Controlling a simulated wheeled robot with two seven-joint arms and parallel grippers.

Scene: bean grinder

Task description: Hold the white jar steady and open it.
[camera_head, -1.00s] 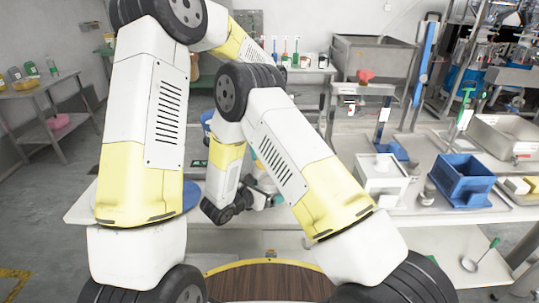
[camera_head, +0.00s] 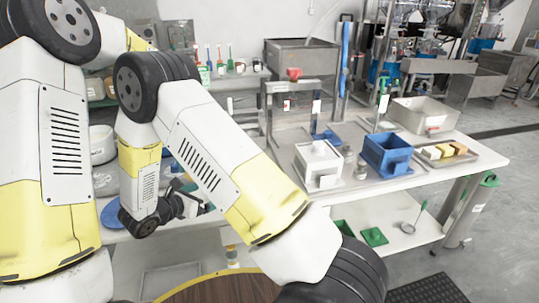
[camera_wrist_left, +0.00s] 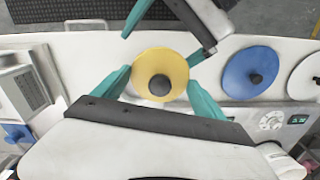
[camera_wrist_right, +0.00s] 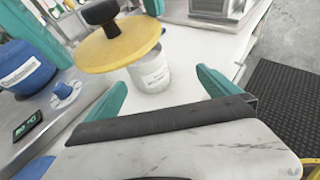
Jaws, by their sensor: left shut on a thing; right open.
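A round yellow lid (camera_wrist_left: 176,66) with a black knob (camera_wrist_left: 160,85) lies between the fingers of my left gripper (camera_wrist_left: 158,78), which is shut at it from both sides. The fingers' exact contact is hidden. My right gripper (camera_wrist_right: 160,79) is open, its fingers pointing toward the jar and not touching it. In the head view my arms hide the jar.
A blue jar (camera_wrist_right: 25,72) stands at the left in the right wrist view. A white box (camera_head: 318,165), blue box (camera_head: 385,155) and tray (camera_head: 445,153) occupy the counter's right side.

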